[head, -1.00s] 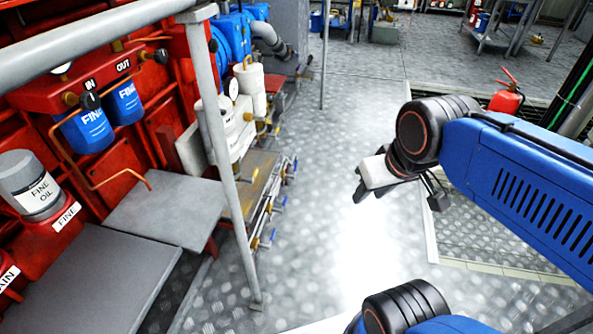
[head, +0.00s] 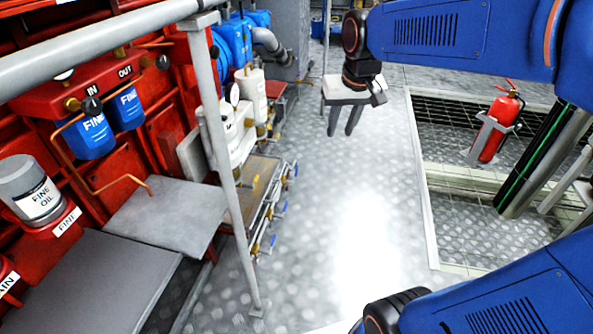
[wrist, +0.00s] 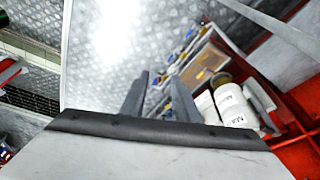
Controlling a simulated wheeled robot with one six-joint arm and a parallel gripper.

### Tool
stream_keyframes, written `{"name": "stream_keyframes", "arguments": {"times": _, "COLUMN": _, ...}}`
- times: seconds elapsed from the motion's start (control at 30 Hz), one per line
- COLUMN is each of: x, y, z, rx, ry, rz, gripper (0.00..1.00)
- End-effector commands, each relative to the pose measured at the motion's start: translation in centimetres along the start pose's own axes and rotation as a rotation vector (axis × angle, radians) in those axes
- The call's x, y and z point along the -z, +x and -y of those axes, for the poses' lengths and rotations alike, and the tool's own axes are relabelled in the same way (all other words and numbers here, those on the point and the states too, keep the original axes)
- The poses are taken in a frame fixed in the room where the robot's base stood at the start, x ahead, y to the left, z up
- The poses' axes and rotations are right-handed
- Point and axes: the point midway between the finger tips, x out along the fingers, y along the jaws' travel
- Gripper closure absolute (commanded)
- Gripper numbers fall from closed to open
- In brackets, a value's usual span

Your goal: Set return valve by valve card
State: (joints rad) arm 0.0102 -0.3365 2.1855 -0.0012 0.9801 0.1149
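A row of small valves with blue handles (head: 273,212) runs along brass and silver pipework low beside the red machine. It also shows in the wrist view (wrist: 176,55). I cannot tell which one is the return valve, and I cannot make out a valve card. My gripper (head: 343,132) points down over the bare floor, to the right of and above the valve row. Its two dark fingers are apart with nothing between them. They also show in the wrist view (wrist: 158,98), with the floor and pipework beyond.
A grey railing post (head: 226,170) stands between my camera and the valves. White canisters (head: 250,92) and a tan-topped tray (head: 262,172) adjoin the pipework. A red fire extinguisher (head: 492,128) stands at right. The middle floor is clear.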

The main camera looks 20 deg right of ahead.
Motion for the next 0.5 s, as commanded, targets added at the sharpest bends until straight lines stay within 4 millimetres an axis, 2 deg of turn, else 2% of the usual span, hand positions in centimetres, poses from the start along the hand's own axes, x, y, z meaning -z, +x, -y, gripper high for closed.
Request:
{"name": "stream_keyframes", "arguments": {"times": 0.1, "x": 3.7, "y": 1.2, "z": 0.3, "rx": -0.003, "ry": 0.023, "rz": 0.021, "gripper": 0.72}}
{"name": "stream_keyframes", "arguments": {"times": 0.27, "x": 8.4, "y": 3.2, "z": 0.7, "rx": -0.007, "ry": 0.052, "rz": 0.044, "gripper": 0.72}}
{"name": "stream_keyframes", "arguments": {"times": 0.5, "x": 15.1, "y": 7.1, "z": 1.2, "rx": -0.015, "ry": 0.097, "rz": 0.078, "gripper": 0.72}}
